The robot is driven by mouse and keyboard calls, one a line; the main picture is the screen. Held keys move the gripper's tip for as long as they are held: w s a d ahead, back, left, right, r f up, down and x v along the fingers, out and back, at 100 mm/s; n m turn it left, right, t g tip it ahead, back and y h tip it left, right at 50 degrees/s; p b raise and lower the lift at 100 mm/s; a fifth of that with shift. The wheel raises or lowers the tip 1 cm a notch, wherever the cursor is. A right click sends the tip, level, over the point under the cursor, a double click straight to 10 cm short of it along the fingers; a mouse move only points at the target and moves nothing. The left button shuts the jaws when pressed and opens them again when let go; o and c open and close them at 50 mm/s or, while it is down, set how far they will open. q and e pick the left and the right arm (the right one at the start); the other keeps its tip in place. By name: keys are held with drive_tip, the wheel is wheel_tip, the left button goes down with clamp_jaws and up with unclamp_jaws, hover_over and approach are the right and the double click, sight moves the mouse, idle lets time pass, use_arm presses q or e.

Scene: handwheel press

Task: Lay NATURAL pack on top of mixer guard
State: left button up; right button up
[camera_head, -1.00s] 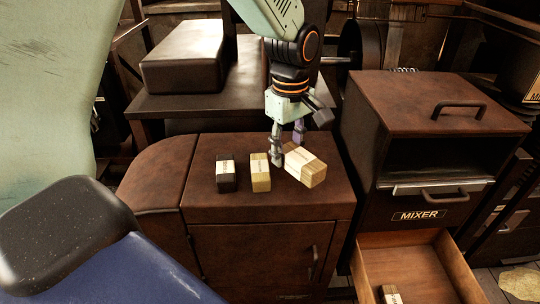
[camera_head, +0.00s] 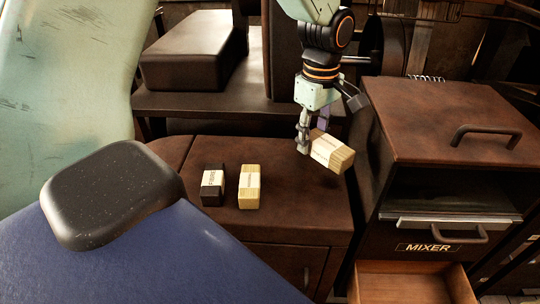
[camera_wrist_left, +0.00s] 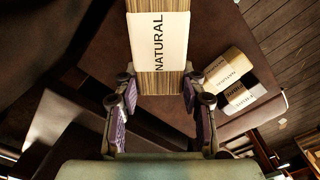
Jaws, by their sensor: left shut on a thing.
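My left gripper (camera_head: 312,143) is shut on the NATURAL pack (camera_head: 334,153), a pale striped block with a white label. It holds the pack tilted, seemingly just above the right part of the brown cabinet top. In the left wrist view the label on the pack (camera_wrist_left: 159,38) reads NATURAL, between the gripper's purple-padded fingers (camera_wrist_left: 160,95). The mixer (camera_head: 430,185) is a brown box with a MIXER label on its front, right of the gripper. Its flat top (camera_head: 440,110) carries a dark handle (camera_head: 485,133); which part is the guard I cannot tell. My right gripper is not in view.
A dark pack (camera_head: 213,186) and a yellowish pack (camera_head: 249,186) stand on the cabinet top (camera_head: 285,215). An open drawer (camera_head: 415,290) juts out below the mixer. The mixer's top is bare left of its handle.

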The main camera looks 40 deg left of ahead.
use_arm(q)
drive_tip(key=shift+w+a+f, duration=0.1)
drive_tip(key=shift+w, duration=0.25)
hover_over(307, 180)
wheel_tip(307, 180, down, 6)
drive_tip(key=shift+s+f+b, duration=0.1)
drive_tip(key=shift+b, duration=0.2)
drive_tip(key=f, duration=0.4)
drive_tip(key=shift+w+a, duration=0.15)
drive_tip(key=shift+w, duration=0.05)
drive_tip(key=shift+s, duration=0.1)
drive_tip(key=o, duration=1.2)
drive_tip(key=shift+f, duration=0.2)
drive_tip(key=shift+r, duration=0.1)
drive_tip(key=shift+r, duration=0.1)
